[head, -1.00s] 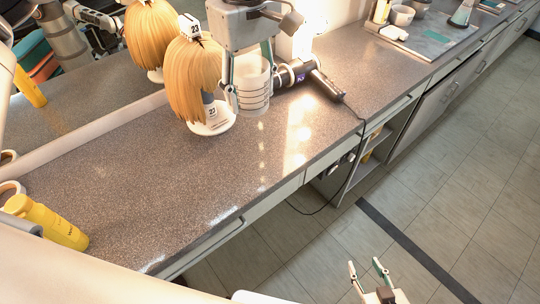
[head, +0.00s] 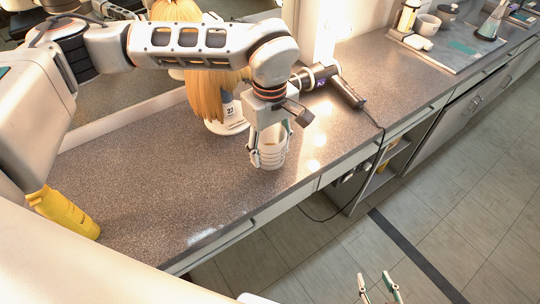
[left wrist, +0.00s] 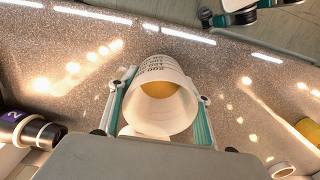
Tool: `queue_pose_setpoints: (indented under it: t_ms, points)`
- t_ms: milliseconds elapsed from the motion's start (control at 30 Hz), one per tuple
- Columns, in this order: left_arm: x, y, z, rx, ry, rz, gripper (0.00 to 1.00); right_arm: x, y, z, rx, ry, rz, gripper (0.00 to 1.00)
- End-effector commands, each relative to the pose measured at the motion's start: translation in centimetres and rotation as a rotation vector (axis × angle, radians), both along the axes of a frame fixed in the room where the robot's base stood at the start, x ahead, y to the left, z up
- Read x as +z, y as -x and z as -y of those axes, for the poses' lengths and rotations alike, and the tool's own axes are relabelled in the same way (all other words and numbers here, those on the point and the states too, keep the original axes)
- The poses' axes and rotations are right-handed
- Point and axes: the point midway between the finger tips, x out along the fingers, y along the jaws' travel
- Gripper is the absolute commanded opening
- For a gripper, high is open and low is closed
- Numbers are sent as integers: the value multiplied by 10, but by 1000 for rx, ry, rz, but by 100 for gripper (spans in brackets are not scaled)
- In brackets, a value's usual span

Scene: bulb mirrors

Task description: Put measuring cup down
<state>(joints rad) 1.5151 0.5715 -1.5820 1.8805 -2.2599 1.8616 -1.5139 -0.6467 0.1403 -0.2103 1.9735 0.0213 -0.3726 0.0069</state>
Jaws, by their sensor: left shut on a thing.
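The measuring cup (head: 273,154) is a pale, translucent cup with printed marks. My left gripper (head: 268,160) is shut on its sides and holds it upright at the counter, to the right of the wig stand. In the left wrist view the cup (left wrist: 158,105) sits between both fingers, with its wide mouth toward the camera and an orange-yellow patch inside. I cannot tell whether its base touches the counter (head: 150,170). My right gripper (head: 374,276) is open and empty over the floor at the bottom of the head view.
A blond wig (head: 203,95) on a white stand (head: 228,122) is just left of the cup. A hair dryer (head: 330,80) with a cord lies behind it. The counter's front middle is clear.

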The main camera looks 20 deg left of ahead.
Motion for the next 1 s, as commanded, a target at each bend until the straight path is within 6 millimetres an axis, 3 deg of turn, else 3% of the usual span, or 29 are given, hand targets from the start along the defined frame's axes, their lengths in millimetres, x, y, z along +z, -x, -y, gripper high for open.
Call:
queue_pose_setpoints:
  t_ms: [200, 567, 600, 667, 1000]
  points:
    - [-29, 1, 0, 1, 0, -3, 25, -2, 0, 0, 0, 2, 0, 40]
    - [-33, 0, 0, 1, 0, -1, 25, -3, -1, 1, -1, 3, 0, 40]
    - [-33, 0, 0, 1, 0, -1, 51, -3, -1, 1, -1, 3, 0, 40]
    - [-33, 0, 0, 1, 0, -1, 65, -2, -1, 1, -1, 3, 0, 40]
    - [-32, 0, 0, 0, 0, -1, 65, -1, -1, 1, 0, 2, 2, 40]
